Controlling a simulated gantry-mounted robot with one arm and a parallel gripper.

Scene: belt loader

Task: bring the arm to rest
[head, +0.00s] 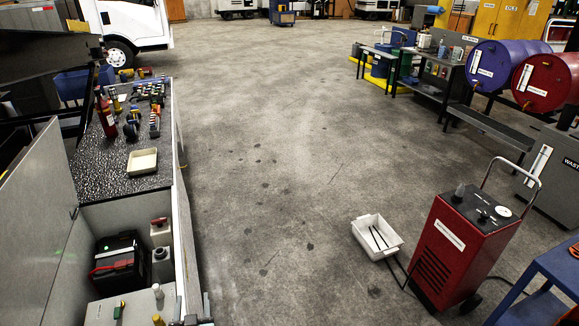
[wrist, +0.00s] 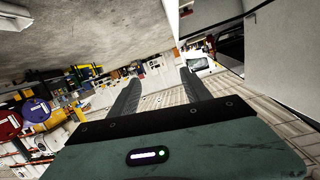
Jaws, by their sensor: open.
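My gripper (wrist: 159,77) shows in the wrist view, with two dark fingers spread well apart. Nothing is between them, and they touch nothing that I can see. The dark green gripper body with a small lit indicator fills the bottom of that view. The wrist view is tilted, with the workshop floor and drums small and far beyond the fingers. My arm and gripper do not show in the head view.
A speckled worktop (head: 92,169) at left holds a beige tray (head: 143,161) and tools. A black battery (head: 119,262) sits in the bay below. A red cart (head: 455,245) and white bin (head: 377,236) stand at right. The middle floor is clear.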

